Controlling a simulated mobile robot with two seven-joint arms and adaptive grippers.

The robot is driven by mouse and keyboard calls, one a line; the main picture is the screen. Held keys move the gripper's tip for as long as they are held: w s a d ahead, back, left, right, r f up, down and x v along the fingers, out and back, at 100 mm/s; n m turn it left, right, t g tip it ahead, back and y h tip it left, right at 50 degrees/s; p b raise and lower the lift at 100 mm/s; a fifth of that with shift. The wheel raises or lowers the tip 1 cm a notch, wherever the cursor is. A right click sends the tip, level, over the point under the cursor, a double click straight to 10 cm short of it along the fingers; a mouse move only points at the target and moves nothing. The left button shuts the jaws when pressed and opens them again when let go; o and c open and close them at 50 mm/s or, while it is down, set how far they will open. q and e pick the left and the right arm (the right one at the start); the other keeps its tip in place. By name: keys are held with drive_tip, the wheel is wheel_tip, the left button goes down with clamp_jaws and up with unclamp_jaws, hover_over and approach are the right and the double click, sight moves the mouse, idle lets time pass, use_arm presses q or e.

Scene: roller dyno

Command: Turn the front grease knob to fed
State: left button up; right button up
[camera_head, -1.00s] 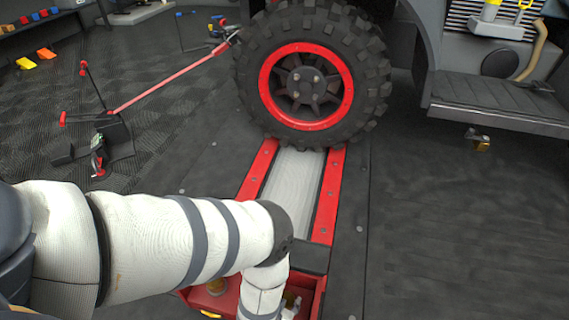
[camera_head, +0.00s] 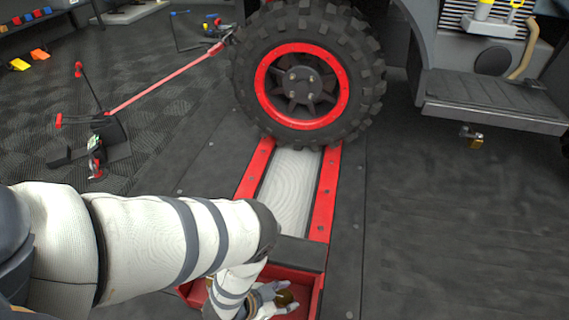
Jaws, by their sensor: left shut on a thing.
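My left arm comes in from the left and bends down over a red box-like tray (camera_head: 314,286) at the near end of the roller bed. My left gripper (camera_head: 279,302) is low inside this tray, shut on a brass-coloured round knob (camera_head: 287,298). Fingers and wrist partly cover the knob, and no marking such as "fed" can be read. My forearm hides the left part of the tray. My right gripper is not in view.
A big tyre with a red-rimmed wheel (camera_head: 303,128) stands at the far end of the red-railed roller bed (camera_head: 292,190). A red strap (camera_head: 165,80) runs left to a floor anchor. A vehicle step (camera_head: 490,98) is at right. Dark floor right of the bed is clear.

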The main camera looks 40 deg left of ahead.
use_arm(q)
drive_tip(key=shift+s+f, duration=0.1)
idle(0.3)
drive_tip(key=o, duration=1.2)
drive_tip(key=v, duration=1.2)
